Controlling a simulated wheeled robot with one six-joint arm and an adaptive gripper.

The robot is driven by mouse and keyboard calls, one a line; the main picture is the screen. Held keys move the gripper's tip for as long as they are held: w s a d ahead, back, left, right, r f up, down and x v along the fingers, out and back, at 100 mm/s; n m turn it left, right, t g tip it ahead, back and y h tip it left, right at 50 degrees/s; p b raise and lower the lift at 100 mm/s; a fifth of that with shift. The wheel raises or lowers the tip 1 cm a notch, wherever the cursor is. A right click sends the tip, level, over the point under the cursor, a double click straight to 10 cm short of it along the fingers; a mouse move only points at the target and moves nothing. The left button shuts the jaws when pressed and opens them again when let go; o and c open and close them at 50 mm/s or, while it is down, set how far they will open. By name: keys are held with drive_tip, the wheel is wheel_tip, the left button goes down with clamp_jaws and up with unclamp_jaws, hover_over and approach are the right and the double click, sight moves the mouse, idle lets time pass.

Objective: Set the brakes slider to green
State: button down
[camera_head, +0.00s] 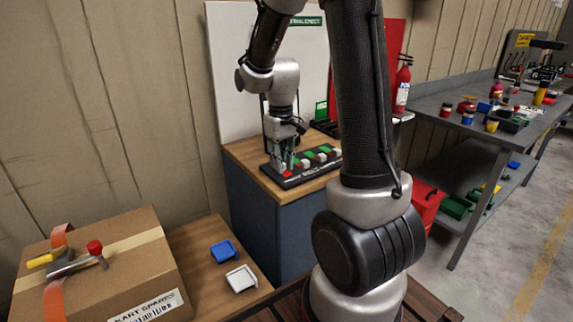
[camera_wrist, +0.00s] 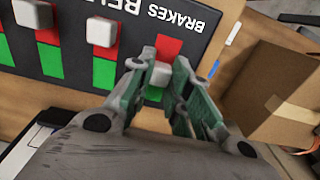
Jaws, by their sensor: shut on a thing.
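The black slider panel (camera_wrist: 165,22) lies on the wooden top of a blue cabinet, and it also shows in the head view (camera_head: 291,181). The BRAKES slider knob (camera_wrist: 160,74) is a pale block on a track at the panel's end. Red (camera_wrist: 168,46) shows above the knob in the wrist view and a little green (camera_wrist: 154,94) shows below it. My gripper (camera_wrist: 161,78) is shut on the knob, with one green-padded finger on each side. In the head view my gripper (camera_head: 283,160) reaches down to the panel's near-left end. The fingers partly hide the track.
Neighbouring sliders have pale knobs (camera_wrist: 102,31) on red and green tracks. A cardboard box (camera_wrist: 272,95) lies to the right in the wrist view. A blue tray (camera_head: 223,251) and a white tray (camera_head: 241,279) sit on a lower table. A workbench (camera_head: 470,120) with several items stands right.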

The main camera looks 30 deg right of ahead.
drive_tip(key=shift+w, duration=1.05)
drive_tip(key=shift+r, duration=0.1)
drive_tip(key=c, duration=1.3)
unclamp_jaws()
wheel_tip(320, 180, up, 12)
drive_tip(key=shift+f, duration=0.1)
